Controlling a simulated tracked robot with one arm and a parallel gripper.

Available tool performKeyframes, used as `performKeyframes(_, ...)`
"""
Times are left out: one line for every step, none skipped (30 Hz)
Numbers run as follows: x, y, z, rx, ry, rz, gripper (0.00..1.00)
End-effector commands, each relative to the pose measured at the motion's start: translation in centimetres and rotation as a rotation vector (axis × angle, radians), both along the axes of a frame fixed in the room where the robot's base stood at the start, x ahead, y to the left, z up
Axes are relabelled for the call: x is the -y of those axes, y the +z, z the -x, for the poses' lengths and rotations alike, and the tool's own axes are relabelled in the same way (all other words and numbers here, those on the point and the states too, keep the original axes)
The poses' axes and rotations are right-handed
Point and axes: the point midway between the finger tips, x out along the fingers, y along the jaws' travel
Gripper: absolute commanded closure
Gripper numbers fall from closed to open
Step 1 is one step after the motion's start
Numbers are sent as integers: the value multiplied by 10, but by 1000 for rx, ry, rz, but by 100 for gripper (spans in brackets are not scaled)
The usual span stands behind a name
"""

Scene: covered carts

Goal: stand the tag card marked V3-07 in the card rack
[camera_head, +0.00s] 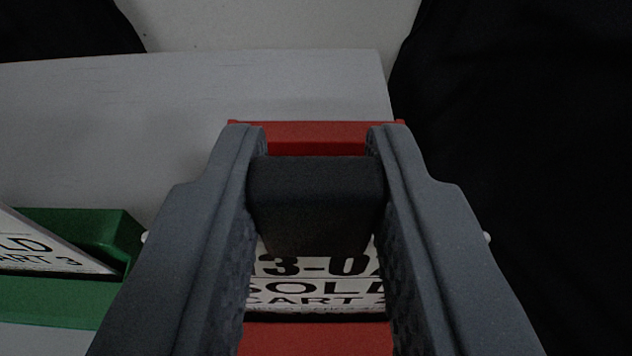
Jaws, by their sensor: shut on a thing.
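My gripper (316,160) is shut on a dark block (316,190), which looks like the grip of a tag card. A white card (320,287) shows between the fingers, just below the block. It reads "3-0", with the ends of that line hidden by the fingers, then "SOLD" and "CART 3". I cannot read its full mark. A red holder (318,340) shows in front of and behind the card. I cannot tell whether the card rests in it, or whether the holder is the card rack.
A green holder (50,300) at the left has a tilted white card (40,252) reading "LD" and "CART 3". Both stand on a grey top (120,130). Its right edge drops off beside the red holder, with dark cloth (530,150) beyond. The grey top behind is clear.

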Motion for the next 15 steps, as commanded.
performKeyframes(0, -2, 0, 0, 0, 0, 100)
performKeyframes(0, -3, 0, 0, 0, 0, 100)
performKeyframes(0, -4, 0, 0, 0, 0, 100)
performKeyframes(0, -5, 0, 0, 0, 0, 100)
performKeyframes(0, -6, 0, 0, 0, 0, 100)
performKeyframes(0, -6, 0, 0, 0, 0, 100)
performKeyframes(0, -7, 0, 0, 0, 0, 100)
performKeyframes(0, -8, 0, 0, 0, 0, 100)
performKeyframes(0, -9, 0, 0, 0, 0, 100)
performKeyframes(0, -10, 0, 0, 0, 0, 100)
performKeyframes(0, -11, 0, 0, 0, 0, 100)
performKeyframes(0, -12, 0, 0, 0, 0, 100)
performKeyframes(0, -12, 0, 0, 0, 0, 100)
performKeyframes(0, -13, 0, 0, 0, 0, 100)
performKeyframes(0, -13, 0, 0, 0, 0, 100)
